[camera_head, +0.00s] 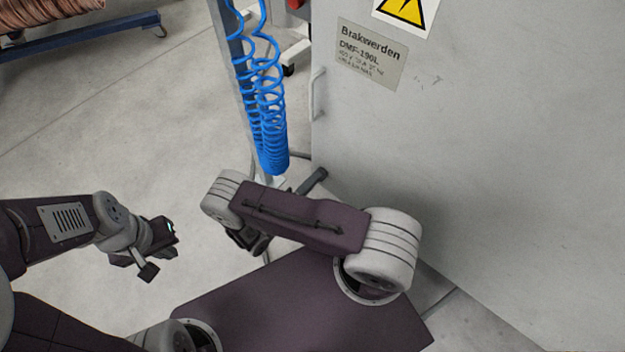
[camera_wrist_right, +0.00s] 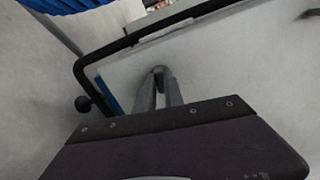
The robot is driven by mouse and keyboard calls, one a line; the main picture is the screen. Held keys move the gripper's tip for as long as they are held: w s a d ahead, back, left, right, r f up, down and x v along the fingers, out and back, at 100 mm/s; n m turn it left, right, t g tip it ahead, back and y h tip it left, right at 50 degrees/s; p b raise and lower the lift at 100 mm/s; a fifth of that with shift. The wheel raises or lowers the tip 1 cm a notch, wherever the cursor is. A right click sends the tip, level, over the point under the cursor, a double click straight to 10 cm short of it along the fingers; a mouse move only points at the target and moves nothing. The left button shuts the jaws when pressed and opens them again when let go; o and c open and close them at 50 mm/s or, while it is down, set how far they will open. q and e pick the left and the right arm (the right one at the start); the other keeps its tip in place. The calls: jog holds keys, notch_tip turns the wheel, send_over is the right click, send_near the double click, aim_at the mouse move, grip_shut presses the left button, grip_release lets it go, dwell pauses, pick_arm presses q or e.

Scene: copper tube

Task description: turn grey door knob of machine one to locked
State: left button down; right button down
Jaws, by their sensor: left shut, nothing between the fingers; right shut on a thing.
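The machine (camera_head: 470,150) is a large grey cabinet on the right of the head view, with a "Brakwerden DMF-190L" label. My right gripper (camera_wrist_right: 160,76) is shut in the wrist view, its two grey fingers meeting at a small grey rounded piece that looks like the door knob. The fingers cover most of it, so its turn position cannot be told. In the head view my right arm's links hide these fingertips. My left gripper (camera_head: 146,264) is shut and empty, held over the floor at left, well apart from the machine.
Blue coiled hoses (camera_head: 268,110) hang on a post left of the machine. A pale handle (camera_head: 318,95) is at the cabinet's left edge.

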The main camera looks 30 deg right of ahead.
jog(key=shift+n, duration=0.7)
jog(key=shift+f, duration=0.1)
jog(key=c, duration=1.4)
grip_release()
jog(key=shift+c, duration=0.2)
jog(key=p+v, duration=0.2)
jog(key=v, duration=0.7)
